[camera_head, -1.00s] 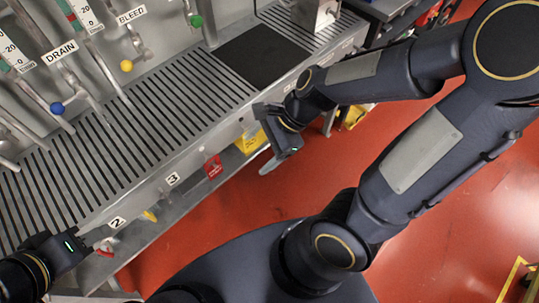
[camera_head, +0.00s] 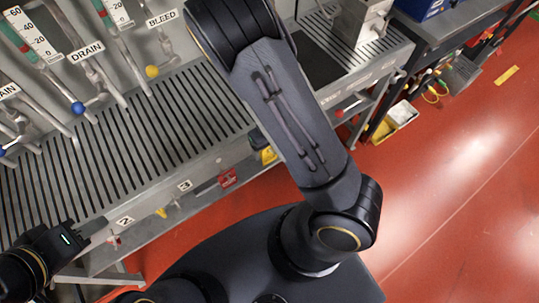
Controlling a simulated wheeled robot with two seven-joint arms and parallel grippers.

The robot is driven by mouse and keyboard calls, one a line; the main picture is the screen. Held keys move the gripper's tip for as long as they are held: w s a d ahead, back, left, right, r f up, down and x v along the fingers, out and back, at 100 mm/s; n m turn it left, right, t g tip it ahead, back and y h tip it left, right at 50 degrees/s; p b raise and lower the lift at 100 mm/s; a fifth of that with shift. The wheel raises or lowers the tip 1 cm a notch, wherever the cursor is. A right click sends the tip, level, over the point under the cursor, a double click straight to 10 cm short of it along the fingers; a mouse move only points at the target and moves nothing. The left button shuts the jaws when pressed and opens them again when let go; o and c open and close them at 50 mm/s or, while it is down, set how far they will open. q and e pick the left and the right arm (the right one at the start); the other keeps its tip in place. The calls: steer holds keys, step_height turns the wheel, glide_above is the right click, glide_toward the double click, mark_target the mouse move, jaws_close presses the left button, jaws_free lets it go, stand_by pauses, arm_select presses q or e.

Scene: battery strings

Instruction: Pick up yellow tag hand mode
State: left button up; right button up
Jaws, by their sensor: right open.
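A yellow tag (camera_head: 267,155) hangs at the front edge of the slotted metal bench (camera_head: 150,193), just right of a red tag (camera_head: 227,178). My right arm crosses the middle of the head view and covers part of the yellow tag. My left gripper (camera_head: 98,234) is at the lower left, beside the bench front near label 2, well away from the yellow tag. Its jaw gap is not clear.
Pipes with a blue knob (camera_head: 78,108) and a yellow knob (camera_head: 152,71) stand behind the bench. A small yellow tag (camera_head: 161,212) hangs near label 3. A yellow-and-white bin (camera_head: 396,118) is at right. The red floor at right is open.

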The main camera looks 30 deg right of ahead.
mark_target(270, 155)
step_height(270, 155, down, 4)
steer(key=shift+r+b, duration=0.1)
steer(key=shift+b, duration=0.5)
steer(key=c, duration=1)
steer(key=shift+c, duration=0.2)
steer(key=shift+r, duration=0.1)
